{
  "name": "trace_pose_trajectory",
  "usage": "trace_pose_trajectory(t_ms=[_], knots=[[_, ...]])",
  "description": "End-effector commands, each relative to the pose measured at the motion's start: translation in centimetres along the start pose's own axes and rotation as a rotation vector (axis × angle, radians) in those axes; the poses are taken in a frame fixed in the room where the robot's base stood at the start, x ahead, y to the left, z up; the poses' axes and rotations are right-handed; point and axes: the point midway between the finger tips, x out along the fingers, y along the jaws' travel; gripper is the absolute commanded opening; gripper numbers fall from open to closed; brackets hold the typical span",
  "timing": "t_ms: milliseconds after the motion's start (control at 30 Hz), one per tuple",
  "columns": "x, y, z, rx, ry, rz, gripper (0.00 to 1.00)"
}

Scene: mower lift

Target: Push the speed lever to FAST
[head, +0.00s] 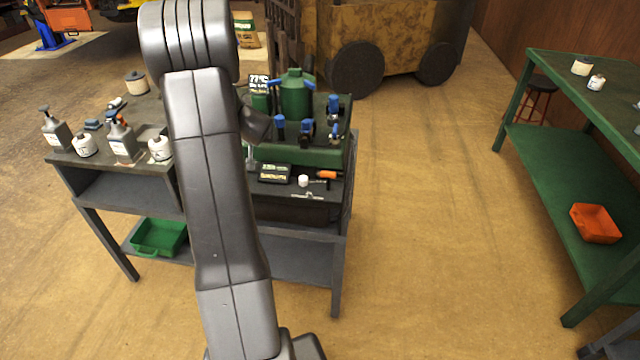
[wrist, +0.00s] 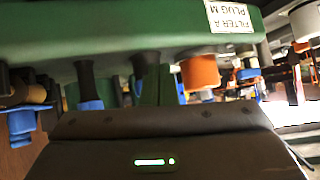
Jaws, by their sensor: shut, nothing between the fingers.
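A green machine (head: 296,95) with several blue-tipped fittings and handles stands on the dark bench. I cannot tell which part is the speed lever, and no FAST mark is readable. In the wrist view the machine's green body (wrist: 120,40) spans the top, with a blue-ended dark handle (wrist: 88,85) and an orange cap (wrist: 201,72) below it. My gripper (head: 251,158) is partly hidden behind my arm in the head view, close to the machine's left side. Its dark housing fills the bottom of the wrist view. It is shut and empty; its fingertips are hard to make out.
Bottles (head: 121,138) and small jars stand at the bench's left. A black label plate (head: 274,173), a white cap (head: 303,181) and an orange-handled tool (head: 327,174) lie before the machine. A green workbench (head: 560,170) stands right; the floor between is clear.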

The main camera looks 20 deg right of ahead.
Motion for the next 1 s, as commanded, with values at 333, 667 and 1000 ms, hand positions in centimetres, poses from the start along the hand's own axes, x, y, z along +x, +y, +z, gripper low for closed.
trace_pose_trajectory(t_ms=[333, 667, 1000], knots=[[-4.5, 3.2, 1.5, 0.812, 0.490, 0.262, 0.00], [-13.5, 7.5, 10.4, 1.408, 0.918, 0.630, 0.00], [-17.4, 8.5, 14.4, 1.552, 1.076, 0.793, 0.00]])
